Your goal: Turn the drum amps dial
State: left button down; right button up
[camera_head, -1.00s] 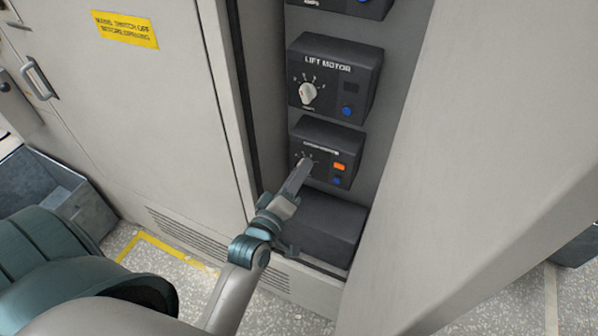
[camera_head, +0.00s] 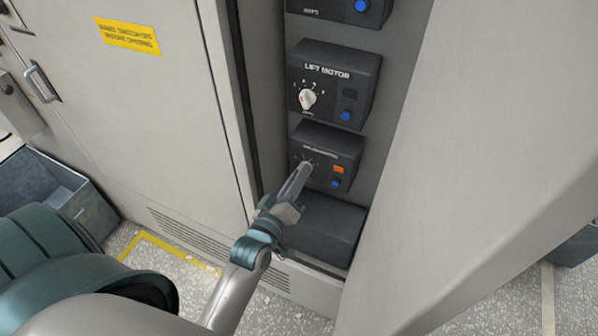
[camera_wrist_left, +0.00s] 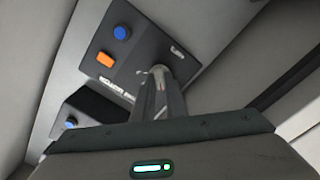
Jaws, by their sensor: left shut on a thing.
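The dark control box (camera_head: 347,151) below the lift motor box carries a small dial, an orange light (camera_head: 338,170) and a blue button (camera_head: 336,183). Its label is too blurred to read for certain. My left gripper (camera_head: 305,167) reaches up from below, its fingers shut on the dial of this box and covering most of it. In the left wrist view the fingertips (camera_wrist_left: 159,76) meet at the pale dial on the box face (camera_wrist_left: 128,73). My right gripper is out of view.
The lift motor box (camera_head: 357,65) with a white dial (camera_head: 308,98) is just above. A plain dark box (camera_head: 322,235) is below. The cabinet door (camera_head: 150,130) stands left of the recess, and a large grey panel (camera_head: 490,150) bounds it on the right.

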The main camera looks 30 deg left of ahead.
pick_arm(q)
jog(key=shift+r+m+p, duration=0.1)
jog(key=shift+m+p, duration=1.25)
jog(key=shift+m, duration=1.15)
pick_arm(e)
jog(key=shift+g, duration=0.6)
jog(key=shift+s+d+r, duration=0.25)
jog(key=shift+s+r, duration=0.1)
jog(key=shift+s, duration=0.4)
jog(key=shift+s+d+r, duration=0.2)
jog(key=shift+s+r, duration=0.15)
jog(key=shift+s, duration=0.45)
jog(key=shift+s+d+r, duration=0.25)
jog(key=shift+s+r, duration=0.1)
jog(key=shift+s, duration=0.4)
pick_arm(q)
jog(key=c, duration=1.8)
grip_release()
jog(key=shift+s, duration=0.15)
